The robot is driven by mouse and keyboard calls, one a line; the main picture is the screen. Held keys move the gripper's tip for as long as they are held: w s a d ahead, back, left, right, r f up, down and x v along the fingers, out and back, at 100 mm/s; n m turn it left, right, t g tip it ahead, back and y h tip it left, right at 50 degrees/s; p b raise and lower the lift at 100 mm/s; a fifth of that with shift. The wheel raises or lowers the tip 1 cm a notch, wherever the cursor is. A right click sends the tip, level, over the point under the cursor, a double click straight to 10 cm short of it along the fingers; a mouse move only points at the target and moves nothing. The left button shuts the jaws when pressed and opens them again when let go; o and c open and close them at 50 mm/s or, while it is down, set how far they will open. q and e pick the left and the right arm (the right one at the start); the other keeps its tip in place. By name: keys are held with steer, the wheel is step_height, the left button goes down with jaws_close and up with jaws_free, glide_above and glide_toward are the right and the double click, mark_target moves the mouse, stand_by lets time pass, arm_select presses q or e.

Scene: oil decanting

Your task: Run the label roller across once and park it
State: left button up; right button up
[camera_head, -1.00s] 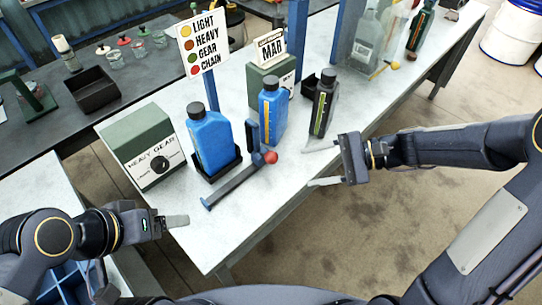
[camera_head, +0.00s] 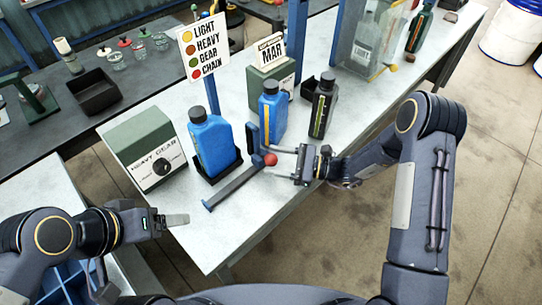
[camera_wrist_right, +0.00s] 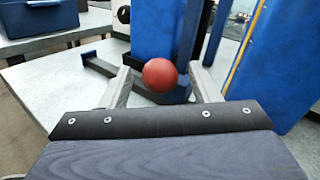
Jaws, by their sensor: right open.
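The label roller appears to be the dark blue device with a red ball knob (camera_head: 270,159), an upright blue part (camera_head: 253,137) and a long low bar (camera_head: 228,189) on the white table. My right gripper (camera_head: 273,164) is open, its fingers reaching in from the right on either side of the knob. In the right wrist view the red knob (camera_wrist_right: 160,75) shows between the two spread fingers (camera_wrist_right: 163,88); whether they touch it is unclear. My left gripper (camera_head: 178,220) hovers at the table's left front edge, empty; its finger gap is not clear.
A blue bottle (camera_head: 211,145) stands in a black holder left of the device. Another blue bottle (camera_head: 271,116) and a dark bottle (camera_head: 321,108) stand behind it. A green HEAVY GEAR box (camera_head: 147,148) is at left. The table's front is clear.

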steer(key=shift+w+a, duration=0.15)
steer(key=shift+a, duration=0.7)
